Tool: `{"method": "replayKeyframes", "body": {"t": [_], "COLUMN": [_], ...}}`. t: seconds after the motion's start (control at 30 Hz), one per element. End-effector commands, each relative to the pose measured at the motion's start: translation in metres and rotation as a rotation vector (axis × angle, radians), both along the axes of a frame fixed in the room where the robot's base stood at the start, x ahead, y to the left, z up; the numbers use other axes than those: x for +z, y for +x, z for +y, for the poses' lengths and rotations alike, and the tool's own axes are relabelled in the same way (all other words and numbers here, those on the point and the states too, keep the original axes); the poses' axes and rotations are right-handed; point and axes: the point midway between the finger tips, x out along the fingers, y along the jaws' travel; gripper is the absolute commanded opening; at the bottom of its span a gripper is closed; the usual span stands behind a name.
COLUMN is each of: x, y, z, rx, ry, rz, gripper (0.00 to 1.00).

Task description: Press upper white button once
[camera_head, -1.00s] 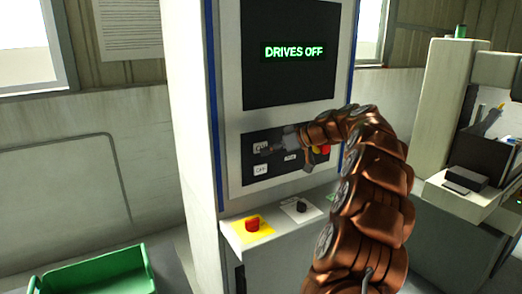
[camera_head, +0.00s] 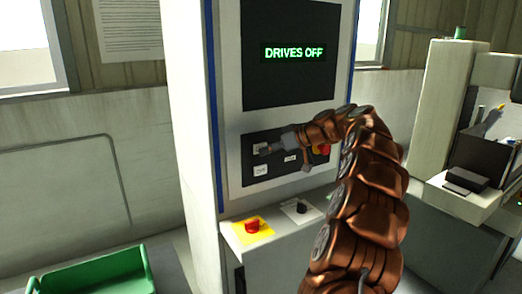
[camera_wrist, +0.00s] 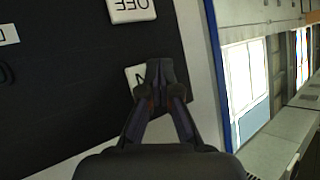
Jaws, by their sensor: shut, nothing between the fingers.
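The upper white button (camera_head: 258,148) is on the black control panel (camera_head: 282,172), above the white OFF button (camera_head: 260,170). My gripper (camera_head: 267,151) is shut, with its tips at the upper button's right side in the head view. In the wrist view, the shut fingertips (camera_wrist: 154,70) overlap the upper white button (camera_wrist: 132,76) and hide most of its lettering. The OFF button (camera_wrist: 131,9) is clear of the fingers there. I cannot tell whether the tips touch the upper button. The screen (camera_head: 293,80) reads DRIVES OFF.
A red button (camera_head: 322,149) sits right of my gripper on the panel. Below, a ledge carries a red knob (camera_head: 252,226) on yellow and a black knob (camera_head: 301,207). A green bin (camera_head: 95,275) stands at lower left. A machine (camera_head: 445,110) stands at right.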

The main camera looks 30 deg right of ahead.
Motion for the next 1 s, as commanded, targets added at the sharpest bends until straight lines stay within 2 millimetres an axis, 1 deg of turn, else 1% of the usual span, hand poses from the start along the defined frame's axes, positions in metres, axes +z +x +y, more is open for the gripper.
{"method": "replayKeyframes", "body": {"t": [0.3, 0.67, 1.0], "x": [0.0, -0.001, -0.003], "y": [0.003, 0.002, -0.01], "z": [0.0, 0.0, 0.001], "rx": [0.001, 0.0, 0.0], "ry": [0.001, 0.0, 0.0], "rz": [0.0, 0.0, 0.001], "gripper": [0.0, 0.0, 0.0]}}
